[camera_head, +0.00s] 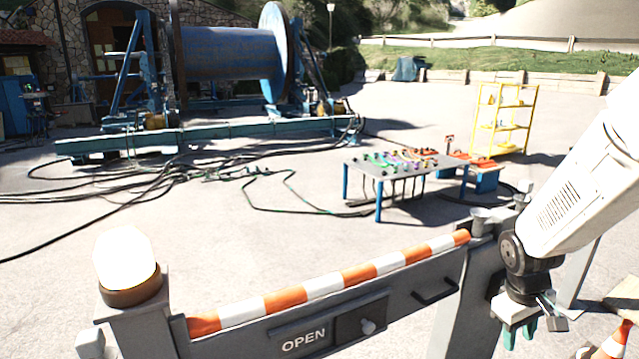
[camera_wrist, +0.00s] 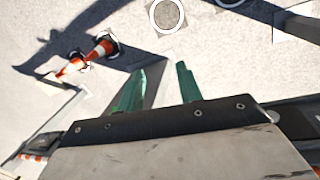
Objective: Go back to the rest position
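My gripper (camera_head: 519,335) hangs at the end of my white arm at the lower right of the head view, pointing down beside the right post of the gate. The gate (camera_head: 415,290) is grey, with an orange and white striped top rail and a panel reading OPEN (camera_head: 304,340). The gate spans between its posts in front of me.
A lamp (camera_head: 126,262) tops the left post. Traffic cones (camera_wrist: 102,47) stand on the ground near my gripper. Black cables (camera_head: 130,180) cross the pavement.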

